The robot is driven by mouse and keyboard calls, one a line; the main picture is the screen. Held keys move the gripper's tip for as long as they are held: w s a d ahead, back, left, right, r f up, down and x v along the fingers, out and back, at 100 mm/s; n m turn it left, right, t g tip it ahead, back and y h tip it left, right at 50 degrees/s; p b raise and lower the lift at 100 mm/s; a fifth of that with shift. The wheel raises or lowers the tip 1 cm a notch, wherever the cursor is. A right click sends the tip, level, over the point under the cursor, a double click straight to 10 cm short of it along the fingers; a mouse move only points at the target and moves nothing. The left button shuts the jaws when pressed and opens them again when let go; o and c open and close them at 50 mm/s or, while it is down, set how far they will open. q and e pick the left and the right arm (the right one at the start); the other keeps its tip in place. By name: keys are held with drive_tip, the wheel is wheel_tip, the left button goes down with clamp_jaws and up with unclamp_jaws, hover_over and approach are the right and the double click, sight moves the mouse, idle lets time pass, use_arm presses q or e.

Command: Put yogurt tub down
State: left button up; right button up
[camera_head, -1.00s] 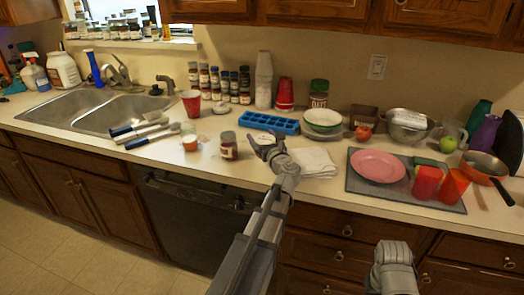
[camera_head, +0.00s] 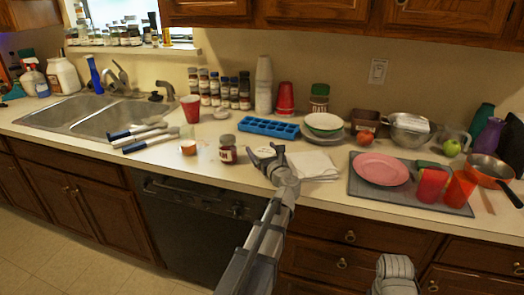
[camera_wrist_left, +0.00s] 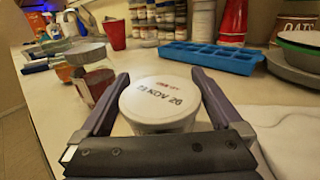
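The yogurt tub (camera_wrist_left: 160,103) has a white round lid printed with a date, and it sits between the two fingers of my left gripper (camera_wrist_left: 161,90) in the left wrist view. My right gripper is not in view; only part of that arm shows at the bottom.
A dark jar (camera_head: 227,149) stands left of the gripper. A folded white cloth (camera_head: 312,166) lies close on the right. A blue ice tray (camera_head: 268,126) is behind. A grey mat (camera_head: 412,192) with a pink plate (camera_head: 381,169) lies farther right.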

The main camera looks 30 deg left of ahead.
use_arm(q)
drive_tip(key=shift+s+d+r, duration=0.15)
drive_tip(key=v, duration=1.1)
drive_tip(key=shift+s+d, duration=0.2)
